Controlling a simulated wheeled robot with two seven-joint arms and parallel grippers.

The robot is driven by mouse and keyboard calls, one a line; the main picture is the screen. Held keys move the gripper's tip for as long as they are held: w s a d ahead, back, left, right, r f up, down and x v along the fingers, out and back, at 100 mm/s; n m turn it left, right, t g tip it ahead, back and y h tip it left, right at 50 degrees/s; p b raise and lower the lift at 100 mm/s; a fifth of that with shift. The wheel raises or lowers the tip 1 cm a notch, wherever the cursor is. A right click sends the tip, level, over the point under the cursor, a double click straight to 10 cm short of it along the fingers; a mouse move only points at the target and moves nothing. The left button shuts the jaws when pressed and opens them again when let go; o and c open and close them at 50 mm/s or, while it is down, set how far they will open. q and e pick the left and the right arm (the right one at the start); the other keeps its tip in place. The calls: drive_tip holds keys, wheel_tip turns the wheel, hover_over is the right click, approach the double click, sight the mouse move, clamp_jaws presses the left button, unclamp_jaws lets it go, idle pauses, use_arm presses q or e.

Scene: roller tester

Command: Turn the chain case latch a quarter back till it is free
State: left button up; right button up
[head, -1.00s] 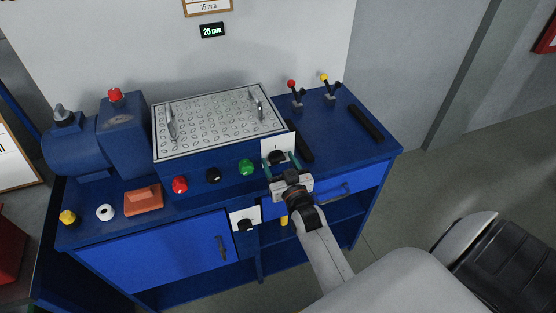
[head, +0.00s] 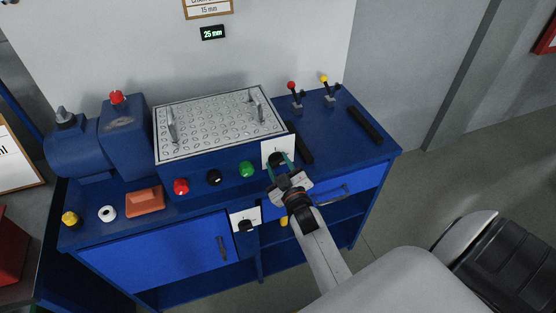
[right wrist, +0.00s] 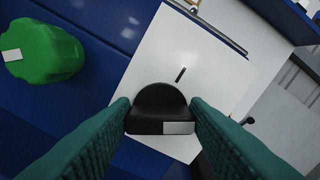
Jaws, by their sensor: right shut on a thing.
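The latch appears to be the black knob (head: 277,158) on a white plate (head: 267,150), on the front of the blue case below the perforated cover. In the right wrist view, the black knob (right wrist: 158,108) has a rounded top, a flat front edge and a pale patch. A short dark mark stands on the white plate (right wrist: 205,60) above it. My right gripper (head: 280,165) is shut on the knob, one teal finger on each side. Its wrist is tilted in the head view. My left gripper is not in view.
A second white plate with a black knob (head: 245,225) is lower left. A perforated metal cover (head: 220,122) with two handles lies behind.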

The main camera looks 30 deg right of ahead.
drive_tip(key=n, duration=0.6)
drive_tip(key=shift+f, duration=0.1)
drive_tip(key=shift+f+n+b, duration=0.15)
drive_tip(key=shift+n+b, duration=0.35)
drive_tip(key=shift+n, duration=0.6)
drive_tip(key=o, duration=0.8)
drive_tip(key=shift+n, duration=0.5)
drive_tip(key=o, duration=0.7)
drive_tip(key=p+v, duration=0.1)
drive_tip(key=v, duration=0.5)
